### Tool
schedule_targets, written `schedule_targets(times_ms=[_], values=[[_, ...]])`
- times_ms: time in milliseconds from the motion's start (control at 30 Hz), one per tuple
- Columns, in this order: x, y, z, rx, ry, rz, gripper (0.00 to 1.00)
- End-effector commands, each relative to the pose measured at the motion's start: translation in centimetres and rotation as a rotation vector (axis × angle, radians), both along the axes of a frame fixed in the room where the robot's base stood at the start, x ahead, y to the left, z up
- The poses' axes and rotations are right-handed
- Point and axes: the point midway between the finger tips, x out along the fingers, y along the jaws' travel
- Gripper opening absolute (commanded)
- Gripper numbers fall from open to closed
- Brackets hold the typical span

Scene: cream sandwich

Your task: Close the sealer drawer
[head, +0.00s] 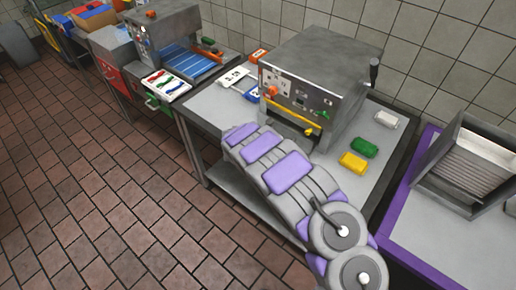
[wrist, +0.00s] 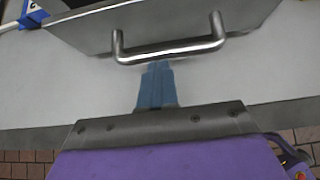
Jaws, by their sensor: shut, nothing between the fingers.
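The sealer (head: 310,82) is a grey metal machine on the table, with knobs and a yellow bar across its front. In the wrist view, a metal bar handle (wrist: 170,53) stands out from a grey front panel (wrist: 150,22), which looks like the drawer front. My gripper (wrist: 158,68) is shut and empty, with its blue-grey fingertips just short of the handle; I cannot tell if they touch it. In the head view my arm covers the lower front of the sealer, so my gripper and how far the drawer stands out are hidden.
Green (head: 364,147), yellow (head: 352,162) and white (head: 386,118) blocks lie on the table right of the sealer. A blue-and-white box (head: 252,94) sits at its left. An open metal box (head: 470,165) stands on the purple-edged table at right. The tiled floor at left is clear.

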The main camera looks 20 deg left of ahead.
Motion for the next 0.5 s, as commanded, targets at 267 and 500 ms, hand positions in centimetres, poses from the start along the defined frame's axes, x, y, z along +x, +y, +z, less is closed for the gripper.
schedule_targets(times_ms=[267,500], values=[[3.9,-1.6,0.0,0.002,-0.001,-0.003,0.00],[5.1,-2.1,-0.1,-0.002,0.002,0.000,0.00]])
